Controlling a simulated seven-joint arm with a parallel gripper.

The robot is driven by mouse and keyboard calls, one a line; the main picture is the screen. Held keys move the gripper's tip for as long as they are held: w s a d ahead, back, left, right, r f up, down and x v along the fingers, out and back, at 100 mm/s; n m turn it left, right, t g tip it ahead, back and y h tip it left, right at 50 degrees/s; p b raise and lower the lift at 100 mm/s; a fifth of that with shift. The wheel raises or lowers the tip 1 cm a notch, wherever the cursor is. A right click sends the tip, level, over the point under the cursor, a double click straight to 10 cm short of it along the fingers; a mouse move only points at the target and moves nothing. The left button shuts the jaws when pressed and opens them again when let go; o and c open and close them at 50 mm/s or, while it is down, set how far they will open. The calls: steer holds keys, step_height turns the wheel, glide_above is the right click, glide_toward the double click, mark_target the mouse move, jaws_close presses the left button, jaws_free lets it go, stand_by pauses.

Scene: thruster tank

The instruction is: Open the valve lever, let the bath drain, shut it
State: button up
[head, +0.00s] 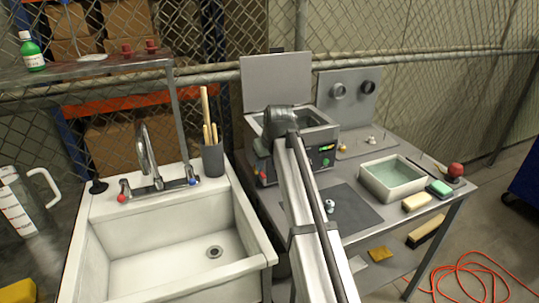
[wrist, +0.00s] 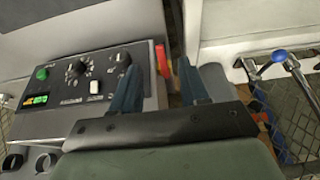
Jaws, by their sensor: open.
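The bath (head: 318,132) is a grey metal tank on the bench in the head view, its lid raised behind it. Its front panel has knobs and a green button; the panel (wrist: 80,85) fills the left of the wrist view. A red lever (wrist: 162,59) stands beside the panel's edge in the wrist view. My gripper (wrist: 156,66) is open, with one blue-grey finger on each side of the lever in that picture. I cannot tell whether either finger touches it. My arm covers part of the bath in the head view and hides the fingertips.
A white sink (head: 170,255) with a tap (head: 148,160) stands left of the bench. A grey mat (head: 350,208) lies before the bath.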

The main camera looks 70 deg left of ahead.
mark_target(264, 176)
steer(key=shift+x, duration=2.75)
jaws_close()
